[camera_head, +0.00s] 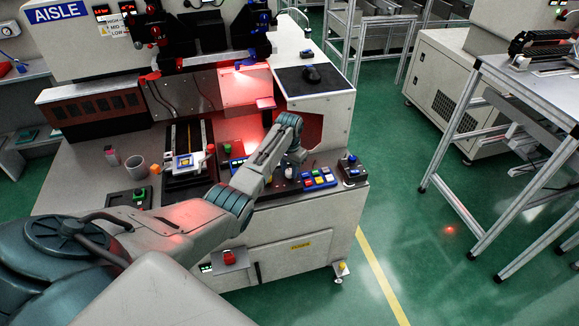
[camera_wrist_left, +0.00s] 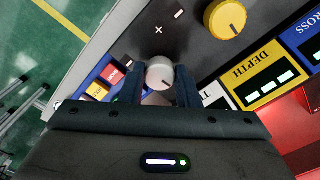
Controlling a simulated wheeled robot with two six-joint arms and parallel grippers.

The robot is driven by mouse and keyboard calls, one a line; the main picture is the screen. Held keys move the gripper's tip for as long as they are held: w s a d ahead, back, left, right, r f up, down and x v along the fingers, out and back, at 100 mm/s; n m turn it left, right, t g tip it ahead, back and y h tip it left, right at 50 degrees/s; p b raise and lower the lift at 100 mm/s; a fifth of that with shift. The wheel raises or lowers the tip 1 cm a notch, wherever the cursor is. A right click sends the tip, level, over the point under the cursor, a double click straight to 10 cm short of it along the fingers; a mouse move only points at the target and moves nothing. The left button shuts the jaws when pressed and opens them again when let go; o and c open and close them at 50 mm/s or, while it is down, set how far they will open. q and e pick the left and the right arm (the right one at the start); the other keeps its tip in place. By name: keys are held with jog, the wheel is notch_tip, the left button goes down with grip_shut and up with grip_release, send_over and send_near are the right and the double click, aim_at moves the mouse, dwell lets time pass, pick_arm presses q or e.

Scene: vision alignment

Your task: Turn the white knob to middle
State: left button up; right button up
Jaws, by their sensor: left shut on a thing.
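The white knob (camera_wrist_left: 160,72) is on a black control panel in the left wrist view. My left gripper (camera_wrist_left: 159,84) has one dark finger on each side of it and is shut on it. The pointer mark on the knob is too small to read for certain. In the head view the white knob (camera_head: 289,173) shows just below the end of my left arm. My left gripper (camera_head: 291,163) is over the panel there, its fingers mostly hidden by the wrist. My right gripper is not in view.
A yellow knob (camera_wrist_left: 226,18) and a yellow DEPTH label (camera_wrist_left: 256,86) are near the white knob. Coloured buttons (camera_head: 319,179) and a black joystick box (camera_head: 352,170) stand to the right.

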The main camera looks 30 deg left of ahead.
aim_at(289, 171)
pick_arm(q)
jog(key=shift+w+r+m, duration=0.1)
jog(key=shift+m, duration=0.5)
jog(key=o, duration=1)
jog(key=shift+c, duration=0.2)
notch_tip(289, 171, up, 11)
jog(key=shift+b, duration=0.45)
jog(key=shift+f, duration=0.25)
